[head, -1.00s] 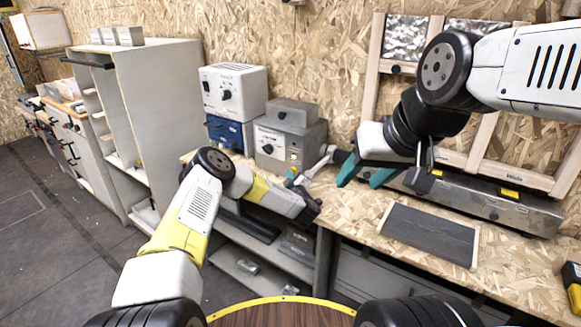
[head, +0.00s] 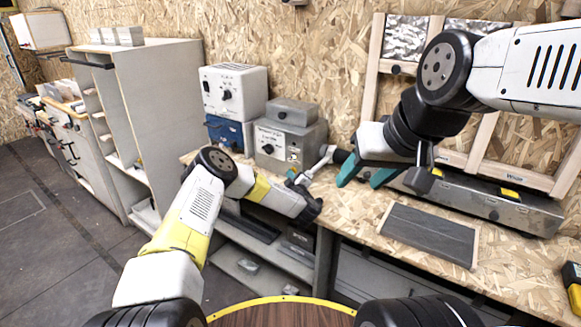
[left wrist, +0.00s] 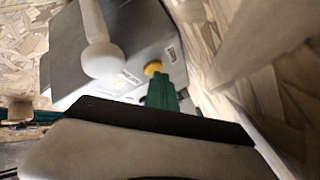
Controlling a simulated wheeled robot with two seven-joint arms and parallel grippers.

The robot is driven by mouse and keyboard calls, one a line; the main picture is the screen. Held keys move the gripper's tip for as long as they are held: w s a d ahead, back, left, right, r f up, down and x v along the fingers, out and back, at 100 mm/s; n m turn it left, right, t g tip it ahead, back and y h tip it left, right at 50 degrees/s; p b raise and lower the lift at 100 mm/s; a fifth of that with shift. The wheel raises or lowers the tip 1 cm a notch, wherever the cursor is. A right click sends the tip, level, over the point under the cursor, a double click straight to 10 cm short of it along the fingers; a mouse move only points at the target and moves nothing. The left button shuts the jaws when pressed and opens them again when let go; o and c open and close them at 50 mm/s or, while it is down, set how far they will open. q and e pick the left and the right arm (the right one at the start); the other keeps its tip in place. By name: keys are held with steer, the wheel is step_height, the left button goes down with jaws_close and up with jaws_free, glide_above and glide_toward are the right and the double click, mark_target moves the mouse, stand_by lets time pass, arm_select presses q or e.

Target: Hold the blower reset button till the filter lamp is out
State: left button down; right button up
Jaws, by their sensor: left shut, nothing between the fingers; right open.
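The blower unit is a grey box (head: 272,142) on the workbench, with a dial and small controls on its front. My left gripper (head: 291,175) is shut and empty at the lower right of that front. In the left wrist view its teal fingertips (left wrist: 161,92) meet the lower edge of a round yellow button (left wrist: 153,68); I cannot tell whether it is pressed in. A small pale yellow spot (left wrist: 118,84), perhaps the lamp, shows left of the button; whether it is lit is unclear. My right gripper (head: 365,176) is open and empty above the bench, right of the box.
A pale rod with a rounded end (head: 321,160) stands close to the right of the left gripper. A white unit (head: 233,92) on a blue box (head: 228,133) is at left. A dark panel (head: 430,234) lies on the bench, with a long metal case (head: 480,198) behind it.

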stand_by(0.3)
arm_select(q)
steer(key=shift+s+a, duration=0.5)
steer(key=shift+s, duration=0.25)
steer(key=shift+s+a, duration=0.75)
steer(key=shift+s, duration=0.3)
steer(key=shift+s+a, duration=0.75)
steer(key=shift+s, duration=0.25)
